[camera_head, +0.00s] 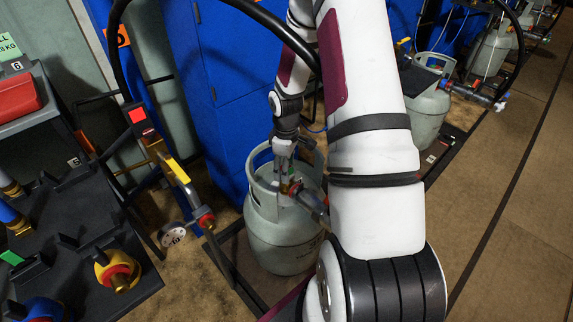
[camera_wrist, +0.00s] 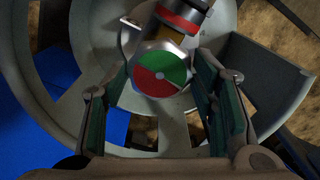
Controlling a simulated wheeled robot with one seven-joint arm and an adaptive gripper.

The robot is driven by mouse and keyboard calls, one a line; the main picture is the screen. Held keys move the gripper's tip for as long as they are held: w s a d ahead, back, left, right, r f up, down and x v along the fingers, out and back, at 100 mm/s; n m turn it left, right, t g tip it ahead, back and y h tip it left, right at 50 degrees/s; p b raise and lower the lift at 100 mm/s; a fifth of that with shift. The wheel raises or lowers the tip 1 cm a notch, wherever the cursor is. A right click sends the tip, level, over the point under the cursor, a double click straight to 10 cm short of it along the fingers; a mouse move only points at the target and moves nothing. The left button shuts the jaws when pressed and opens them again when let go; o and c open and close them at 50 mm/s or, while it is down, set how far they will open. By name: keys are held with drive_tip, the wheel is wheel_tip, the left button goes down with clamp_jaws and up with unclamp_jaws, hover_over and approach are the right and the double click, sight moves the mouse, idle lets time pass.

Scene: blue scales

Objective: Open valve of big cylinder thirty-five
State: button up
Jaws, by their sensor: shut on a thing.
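The big grey gas cylinder (camera_head: 282,246) stands upright beside the blue cabinet, with a collar around its top. My gripper (camera_head: 285,172) reaches down inside that collar from above. In the wrist view the valve (camera_wrist: 163,72) shows a round face, part green and part red, inside the grey collar (camera_wrist: 55,75). My gripper's fingers (camera_wrist: 163,85) lie on either side of the valve and are shut on it. A connector with a red ring (camera_wrist: 185,20) sits at the valve's far side. I cannot read a number on this cylinder.
A blue cabinet (camera_head: 235,70) stands behind the cylinder. A filling hose with a yellow handle (camera_head: 175,172) hangs at left. A dark rack (camera_head: 85,215) with fittings and a red box (camera_head: 18,97) are further left. Another grey cylinder (camera_head: 428,115) stands at right. The brown floor at right is clear.

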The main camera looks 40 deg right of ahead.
drive_tip(key=shift+n, duration=0.3)
idle(0.4)
drive_tip(key=o, duration=1.1)
drive_tip(key=shift+o, duration=0.2)
wheel_tip(320, 180, up, 12)
